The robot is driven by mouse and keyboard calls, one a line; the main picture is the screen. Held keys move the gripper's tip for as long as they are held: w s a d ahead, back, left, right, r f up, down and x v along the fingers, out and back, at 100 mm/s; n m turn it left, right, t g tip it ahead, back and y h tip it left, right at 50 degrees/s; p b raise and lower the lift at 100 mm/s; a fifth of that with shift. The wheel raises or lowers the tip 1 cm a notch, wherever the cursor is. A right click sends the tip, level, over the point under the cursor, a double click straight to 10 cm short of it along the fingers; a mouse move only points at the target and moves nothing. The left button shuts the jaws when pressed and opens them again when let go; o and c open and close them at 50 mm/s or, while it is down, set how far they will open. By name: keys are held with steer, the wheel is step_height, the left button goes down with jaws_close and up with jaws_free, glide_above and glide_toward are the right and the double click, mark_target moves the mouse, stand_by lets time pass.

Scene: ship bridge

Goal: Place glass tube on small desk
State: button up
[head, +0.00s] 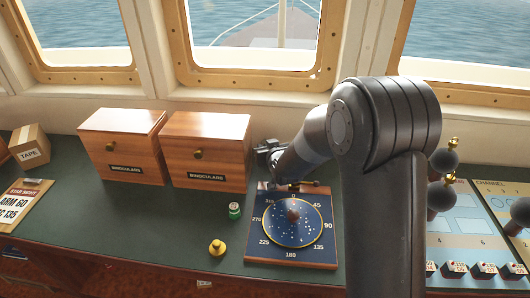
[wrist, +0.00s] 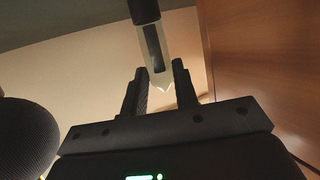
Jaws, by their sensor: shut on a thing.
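The glass tube (wrist: 153,50) shows in the wrist view as a clear, pointed tube with a dark core and a dark upper part. Its clear end lies between the two fingers of my gripper (wrist: 160,78), which is shut on it. In the head view my gripper is mostly hidden by my arm, close to the right binoculars box, and I cannot make out the tube there. I cannot pick out a separate small desk; the long green-topped counter (head: 60,210) fills the head view under the windows.
Two wooden binoculars boxes (head: 122,145) stand at the back. A tape box (head: 28,146) and a clipboard (head: 25,203) are at left. A green-capped jar (head: 235,210), a yellow knobbed piece (head: 217,247) and a blue compass board (head: 291,258) are near the middle. Control panels (head: 456,225) fill the right.

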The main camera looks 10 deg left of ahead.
jaws_close()
